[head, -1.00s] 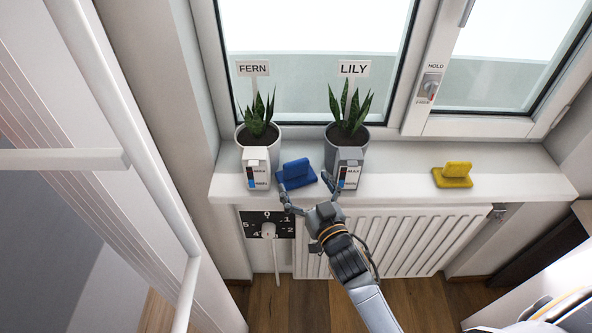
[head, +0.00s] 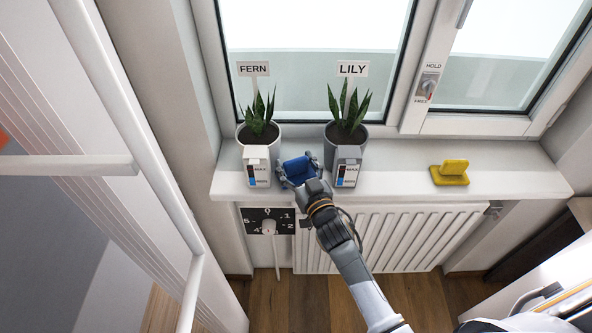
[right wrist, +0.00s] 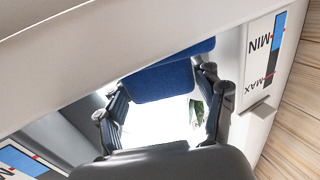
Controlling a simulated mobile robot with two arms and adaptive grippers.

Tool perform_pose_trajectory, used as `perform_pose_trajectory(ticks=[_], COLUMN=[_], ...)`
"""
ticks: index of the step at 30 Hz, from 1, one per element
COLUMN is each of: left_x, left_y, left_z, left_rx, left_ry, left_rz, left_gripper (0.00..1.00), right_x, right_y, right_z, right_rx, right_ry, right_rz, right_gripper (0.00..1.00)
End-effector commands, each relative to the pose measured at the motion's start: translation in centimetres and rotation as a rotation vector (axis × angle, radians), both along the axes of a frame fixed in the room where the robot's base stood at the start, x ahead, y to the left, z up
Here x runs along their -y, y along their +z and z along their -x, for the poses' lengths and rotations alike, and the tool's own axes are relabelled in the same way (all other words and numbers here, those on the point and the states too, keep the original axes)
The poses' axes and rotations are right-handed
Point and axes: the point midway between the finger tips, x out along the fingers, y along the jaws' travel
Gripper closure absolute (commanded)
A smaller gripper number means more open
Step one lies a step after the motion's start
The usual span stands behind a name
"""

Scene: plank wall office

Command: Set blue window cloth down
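The blue window cloth (head: 297,167), a blue block-like pad, is on the white windowsill between the two plant pots. My right gripper (head: 298,172) reaches in from below, with one finger on each side of the cloth. In the right wrist view the cloth's blue face (right wrist: 165,82) lies between the fingertips (right wrist: 163,88). Both fingers look very close to its edges; whether they press on it is not clear. The lower part of the cloth is hidden by the gripper. My left gripper is not in view.
The FERN pot (head: 258,132) and LILY pot (head: 345,135) stand close on either side, each with a MIN/MAX gauge box in front. A yellow cloth (head: 450,173) lies farther right on the sill (head: 400,178). A radiator (head: 400,240) and numbered dial (head: 268,222) are below.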

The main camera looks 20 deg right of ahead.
Motion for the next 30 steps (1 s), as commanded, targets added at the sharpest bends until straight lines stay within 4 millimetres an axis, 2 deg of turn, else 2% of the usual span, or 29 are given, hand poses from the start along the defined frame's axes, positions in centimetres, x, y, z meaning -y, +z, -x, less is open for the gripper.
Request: perform_pose_trajectory(ticks=[1, 3, 4, 17, 23, 30], left_x=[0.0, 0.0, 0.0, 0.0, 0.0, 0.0], left_y=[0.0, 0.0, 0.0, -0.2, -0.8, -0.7], left_z=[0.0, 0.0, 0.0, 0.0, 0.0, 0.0], left_rx=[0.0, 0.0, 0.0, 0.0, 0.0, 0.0], left_ry=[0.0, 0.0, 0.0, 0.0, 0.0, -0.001], left_rz=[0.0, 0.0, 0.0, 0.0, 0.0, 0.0], left_gripper=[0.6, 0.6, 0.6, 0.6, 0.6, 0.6], right_x=[0.0, 0.0, 0.0, 0.1, 0.0, -0.7], right_y=[0.0, 0.0, 0.0, 0.8, 3.3, 6.6], right_z=[0.0, 0.0, 0.0, 0.0, 0.0, 2.9], right_rx=[0.0, 0.0, 0.0, 0.002, 0.005, 0.004], right_ry=[0.0, 0.0, 0.0, 0.0, 0.001, 0.001], right_rz=[0.0, 0.0, 0.0, 0.001, 0.003, 0.0], right_gripper=[0.5, 0.65, 0.67, 0.67, 0.67, 0.67])
